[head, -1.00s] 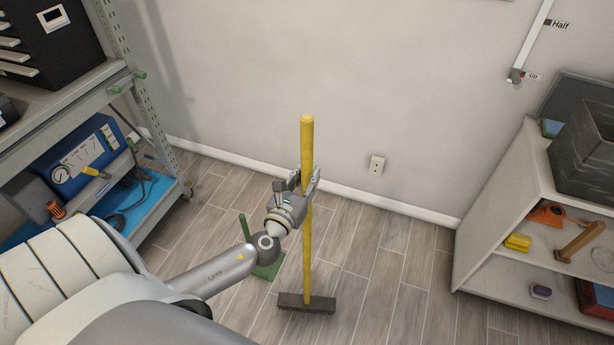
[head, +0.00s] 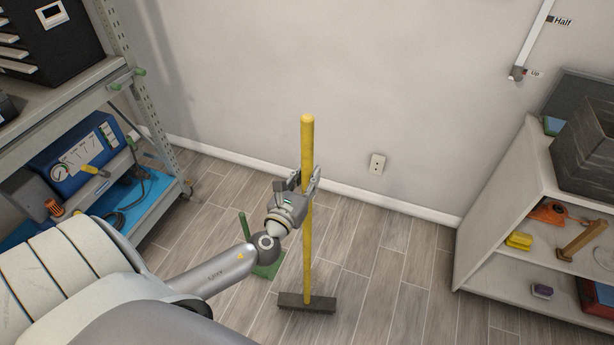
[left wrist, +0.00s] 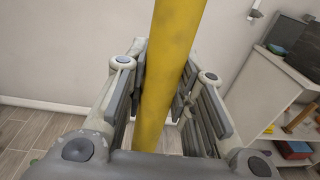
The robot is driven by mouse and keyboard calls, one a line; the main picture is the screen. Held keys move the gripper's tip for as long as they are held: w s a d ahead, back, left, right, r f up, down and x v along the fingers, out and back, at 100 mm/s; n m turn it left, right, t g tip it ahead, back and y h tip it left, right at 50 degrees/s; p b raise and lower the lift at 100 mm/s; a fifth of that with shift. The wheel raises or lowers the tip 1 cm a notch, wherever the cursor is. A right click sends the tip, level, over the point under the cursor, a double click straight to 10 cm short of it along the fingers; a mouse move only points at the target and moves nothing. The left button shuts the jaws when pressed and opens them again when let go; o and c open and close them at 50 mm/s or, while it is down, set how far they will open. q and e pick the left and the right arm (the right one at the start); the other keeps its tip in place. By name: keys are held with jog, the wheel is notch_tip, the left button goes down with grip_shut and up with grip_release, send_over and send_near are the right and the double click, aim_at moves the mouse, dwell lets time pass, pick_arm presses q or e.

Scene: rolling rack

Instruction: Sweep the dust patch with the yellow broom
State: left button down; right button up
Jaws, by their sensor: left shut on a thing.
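The yellow broom (head: 307,240) stands upright in the middle of the head view. Its dark brush head (head: 307,303) is at floor level. My left gripper (head: 311,181) is shut on the broom's handle, about a third of the way down from the top. In the left wrist view the yellow handle (left wrist: 168,70) runs between the two fingers of the left gripper (left wrist: 162,100). I cannot make out a dust patch on the floor in these frames. My right gripper is not in view.
A green dustpan-like object (head: 268,262) with an upright handle is on the floor behind my left arm. A metal rack (head: 150,215) stands at left, and a white shelf unit (head: 490,235) at right. The wall is close behind the broom. Wood floor (head: 390,270) between is clear.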

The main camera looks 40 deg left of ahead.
pick_arm(q)
jog(key=shift+f+b, duration=0.35)
jog(key=shift+b, duration=0.1)
jog(key=w+a+b, duration=0.6)
jog(key=w+a, duration=0.1)
jog(key=w, duration=0.6)
jog(key=w+a+b, duration=0.6)
jog(key=w+a, duration=0.1)
jog(key=w, duration=0.6)
jog(key=shift+w+a+b, duration=0.15)
jog(key=shift+a+b, duration=0.1)
jog(key=shift+b, duration=0.15)
